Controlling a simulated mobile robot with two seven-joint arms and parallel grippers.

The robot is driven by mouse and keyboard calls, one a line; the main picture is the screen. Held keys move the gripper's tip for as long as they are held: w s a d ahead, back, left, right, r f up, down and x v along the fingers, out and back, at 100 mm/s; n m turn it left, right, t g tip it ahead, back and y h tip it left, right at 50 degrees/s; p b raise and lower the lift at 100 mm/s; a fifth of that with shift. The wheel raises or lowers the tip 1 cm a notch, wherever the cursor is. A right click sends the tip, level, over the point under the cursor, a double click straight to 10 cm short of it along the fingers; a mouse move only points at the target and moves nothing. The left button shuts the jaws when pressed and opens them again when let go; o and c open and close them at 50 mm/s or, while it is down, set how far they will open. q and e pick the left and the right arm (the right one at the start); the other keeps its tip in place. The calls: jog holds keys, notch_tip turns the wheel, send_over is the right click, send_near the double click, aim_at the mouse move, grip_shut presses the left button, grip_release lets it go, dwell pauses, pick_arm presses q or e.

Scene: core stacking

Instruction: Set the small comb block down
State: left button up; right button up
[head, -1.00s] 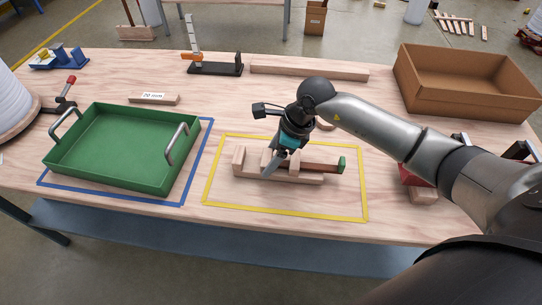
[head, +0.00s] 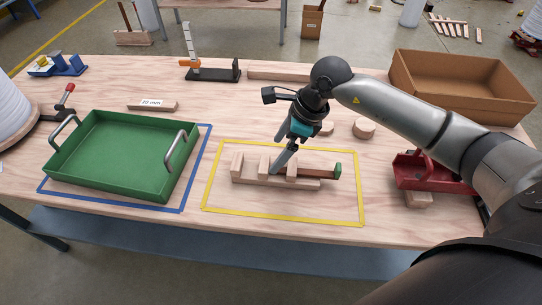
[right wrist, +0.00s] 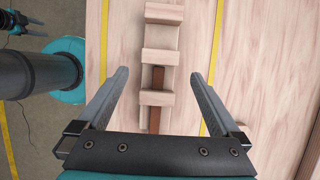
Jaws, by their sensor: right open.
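The small comb block (head: 250,179) is a pale wooden base with upright teeth. It lies on the table inside the yellow outline (head: 212,183). A dark reddish-brown bar (head: 319,172) with a green end lies along its right part, among the teeth. My right gripper (head: 278,168) is above the block in the head view. In the right wrist view the right gripper (right wrist: 161,75) is open, its fingers on either side of the block (right wrist: 162,55) with gaps to both. Nothing is held between the fingers. My left gripper is not in view.
A green tray (head: 97,181) with metal handles stands at the left inside a blue outline (head: 207,141). A cardboard box (head: 460,97) is at the back right. A red holder (head: 425,176) is at the right. A labelled wooden strip (head: 152,106) lies behind the tray.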

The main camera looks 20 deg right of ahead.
jog(key=v, duration=0.5)
jog(key=shift+s+r+p, duration=0.1)
jog(key=shift+r+p, duration=0.2)
